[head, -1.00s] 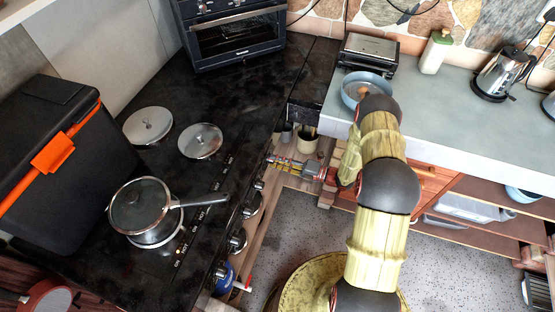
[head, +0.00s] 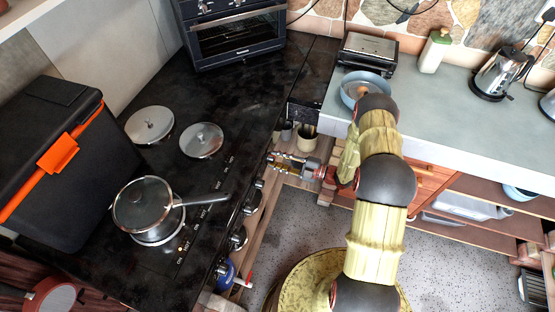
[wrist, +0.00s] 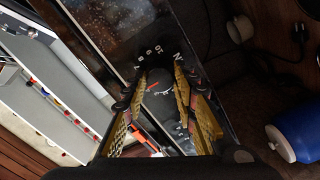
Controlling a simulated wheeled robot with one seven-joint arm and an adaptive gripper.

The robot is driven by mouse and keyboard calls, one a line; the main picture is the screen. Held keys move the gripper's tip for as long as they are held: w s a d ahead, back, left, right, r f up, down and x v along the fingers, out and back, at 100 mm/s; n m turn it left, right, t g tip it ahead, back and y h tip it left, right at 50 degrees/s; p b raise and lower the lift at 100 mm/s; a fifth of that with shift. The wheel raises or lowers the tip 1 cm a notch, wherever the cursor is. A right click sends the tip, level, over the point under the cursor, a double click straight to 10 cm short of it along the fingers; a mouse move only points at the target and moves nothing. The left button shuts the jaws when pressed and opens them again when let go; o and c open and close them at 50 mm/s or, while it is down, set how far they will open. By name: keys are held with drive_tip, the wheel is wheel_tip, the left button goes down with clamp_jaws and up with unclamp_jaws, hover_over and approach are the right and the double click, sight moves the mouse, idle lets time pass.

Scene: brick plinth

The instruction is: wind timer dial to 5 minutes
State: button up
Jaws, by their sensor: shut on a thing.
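The dark timer dial (wrist: 160,90) shows in the wrist view, with a red mark on its face and white figures printed around it on a dark panel. The figures are small and tilted, so I cannot read the exact setting. My gripper (wrist: 157,84) is shut on the dial, with one ridged golden finger on each side. In the head view my gripper (head: 274,159) reaches the front panel of the black stove (head: 250,95) at its far end. There the fingers and wrist hide the dial.
Several knobs (head: 253,202) line the stove front nearer the camera. A lidded pot (head: 143,203) stands on the stove with its handle towards the front. A blue container (wrist: 298,138) lies at right in the wrist view. The grey counter (head: 445,110) is to the right.

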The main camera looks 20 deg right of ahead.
idle(0.4)
drive_tip(key=o, duration=1.2)
drive_tip(key=shift+c, duration=0.2)
drive_tip(key=v, duration=1.2)
